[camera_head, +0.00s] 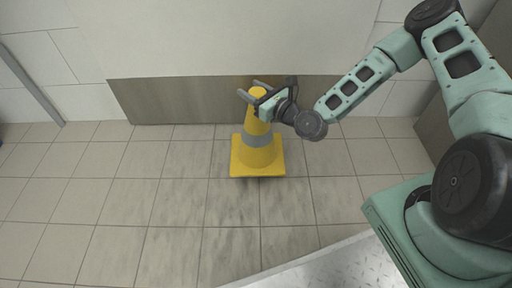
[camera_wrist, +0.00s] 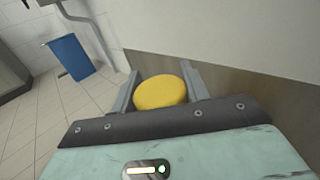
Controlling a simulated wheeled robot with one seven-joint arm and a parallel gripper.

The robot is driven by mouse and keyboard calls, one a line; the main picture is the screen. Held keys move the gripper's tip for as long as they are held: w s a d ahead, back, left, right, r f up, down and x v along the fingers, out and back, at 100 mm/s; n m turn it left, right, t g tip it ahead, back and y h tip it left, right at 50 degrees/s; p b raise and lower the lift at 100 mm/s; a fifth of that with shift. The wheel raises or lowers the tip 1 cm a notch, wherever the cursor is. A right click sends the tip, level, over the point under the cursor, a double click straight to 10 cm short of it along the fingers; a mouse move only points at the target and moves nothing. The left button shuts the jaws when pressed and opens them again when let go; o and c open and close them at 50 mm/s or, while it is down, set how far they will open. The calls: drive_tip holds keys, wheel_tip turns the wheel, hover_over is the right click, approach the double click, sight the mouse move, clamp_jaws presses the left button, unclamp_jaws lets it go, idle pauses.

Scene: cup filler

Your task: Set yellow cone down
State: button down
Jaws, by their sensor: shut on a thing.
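The yellow cone (camera_head: 257,153) has a grey band and a square yellow base. It appears upright on the tiled floor near the wall, though I cannot tell whether its base touches the floor. My gripper (camera_head: 252,91) is at the top of the cone, with one finger on each side of it. In the wrist view the cone's round yellow top (camera_wrist: 160,92) sits between the two fingers of my gripper (camera_wrist: 160,84). The gripper is shut on the cone's top.
A wooden baseboard panel (camera_head: 180,100) runs along the wall behind the cone. The tiled floor (camera_head: 110,200) to the left is clear. A metal plate (camera_head: 335,268) lies at the front. A blue object (camera_wrist: 70,58) stands farther off in the wrist view.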

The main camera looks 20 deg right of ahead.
sight(257, 127)
wheel_tip(257, 127, down, 9)
drive_tip(key=b, duration=0.5)
drive_tip(key=shift+f, duration=0.1)
drive_tip(key=c, duration=0.7)
unclamp_jaws()
